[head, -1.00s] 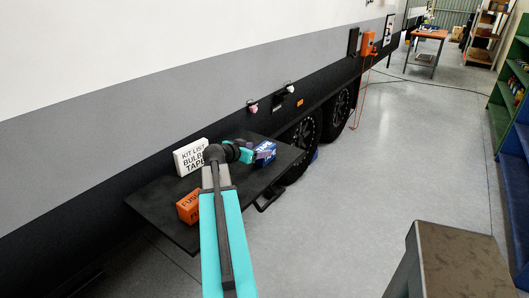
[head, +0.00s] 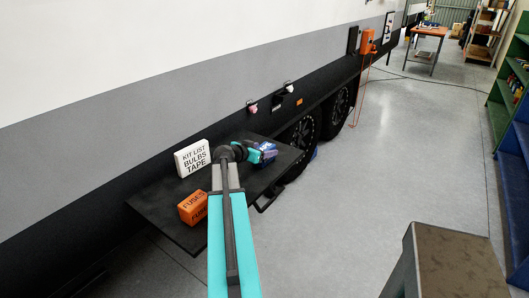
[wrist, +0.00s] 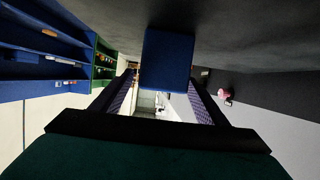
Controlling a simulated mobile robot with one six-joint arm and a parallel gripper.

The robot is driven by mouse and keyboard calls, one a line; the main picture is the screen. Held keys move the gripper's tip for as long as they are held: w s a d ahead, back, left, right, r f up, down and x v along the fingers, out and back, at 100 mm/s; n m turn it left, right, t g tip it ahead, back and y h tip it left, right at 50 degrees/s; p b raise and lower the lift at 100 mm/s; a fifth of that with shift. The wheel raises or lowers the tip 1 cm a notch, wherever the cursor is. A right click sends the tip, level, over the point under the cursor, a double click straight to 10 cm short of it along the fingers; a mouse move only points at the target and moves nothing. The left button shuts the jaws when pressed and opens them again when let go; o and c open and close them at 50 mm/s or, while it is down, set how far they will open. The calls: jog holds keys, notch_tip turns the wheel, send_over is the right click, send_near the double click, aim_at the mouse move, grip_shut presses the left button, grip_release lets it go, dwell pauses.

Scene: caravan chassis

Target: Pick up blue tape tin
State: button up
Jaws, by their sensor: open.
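The blue tape tin (head: 268,147) sits near the right end of the black fold-down shelf (head: 165,203). In the head view my gripper (head: 262,153) is at the tin and partly covers it. In the wrist view the blue tin (wrist: 167,60) shows between and just beyond the open fingers of my gripper (wrist: 162,82). The fingers reach along both sides of its lower part. I cannot tell whether either finger touches it.
A white card (head: 192,158) reading "KIT LIST BULBS TAPE" stands at the shelf's back. An orange fuses box (head: 192,207) sits near the front left. The dark caravan side runs behind the shelf. A dark-topped stand (head: 455,265) is at lower right.

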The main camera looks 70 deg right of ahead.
aim_at(264, 147)
jog(key=shift+s+d+f, duration=0.15)
jog(key=shift+d+f, duration=0.1)
jog(key=shift+d, duration=0.3)
jog(key=shift+c, duration=0.2)
jog(key=c, duration=1.2)
jog(key=shift+c, duration=0.2)
jog(key=shift+r, duration=0.1)
jog(key=shift+r+b, duration=1.35)
jog(key=shift+r, duration=3.6)
